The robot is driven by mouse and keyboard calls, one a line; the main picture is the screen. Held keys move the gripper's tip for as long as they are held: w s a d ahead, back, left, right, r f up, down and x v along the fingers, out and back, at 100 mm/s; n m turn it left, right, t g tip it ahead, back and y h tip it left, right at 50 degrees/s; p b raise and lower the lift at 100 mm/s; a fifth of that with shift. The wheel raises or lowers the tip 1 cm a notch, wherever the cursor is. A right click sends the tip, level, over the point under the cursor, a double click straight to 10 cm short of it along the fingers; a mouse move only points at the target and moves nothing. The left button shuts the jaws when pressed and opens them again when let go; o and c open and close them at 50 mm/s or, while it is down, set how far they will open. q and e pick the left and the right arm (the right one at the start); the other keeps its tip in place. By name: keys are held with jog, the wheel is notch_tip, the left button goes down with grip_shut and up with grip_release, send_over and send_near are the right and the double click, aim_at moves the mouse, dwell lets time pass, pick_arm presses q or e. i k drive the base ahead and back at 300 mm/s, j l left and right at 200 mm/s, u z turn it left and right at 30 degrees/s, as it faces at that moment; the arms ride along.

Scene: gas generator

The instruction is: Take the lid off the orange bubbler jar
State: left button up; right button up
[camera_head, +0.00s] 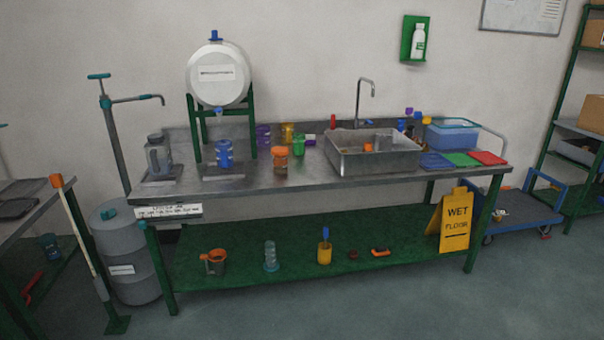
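An orange-topped jar (281,160) stands upright on the steel counter, left of the sink and right of a blue jar. Its orange lid (281,150) appears to be on top; the body below looks greyish with an orange lower part. It is small in view, so fine detail such as tubing cannot be told. Neither of my grippers shows in the head view.
The steel counter (330,183) has free room at its front. A blue jar (224,154), green jar (298,146) and sink (374,153) flank the orange one. A white tank (218,74) stands on a green frame. A yellow wet-floor sign (455,222) leans at the right front.

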aim_at(281, 164)
jog(key=i+l+u, duration=0.35)
jog(key=i+l, duration=0.25)
jog(key=i+l+u, duration=0.15)
jog(key=i, duration=0.3)
jog(key=i+l+u, duration=0.1)
jog(key=i+l, duration=0.2)
jog(key=i, duration=0.2)
jog(key=i+l+u, duration=0.15)
jog(key=i+l, duration=0.15)
jog(key=i, duration=0.15)
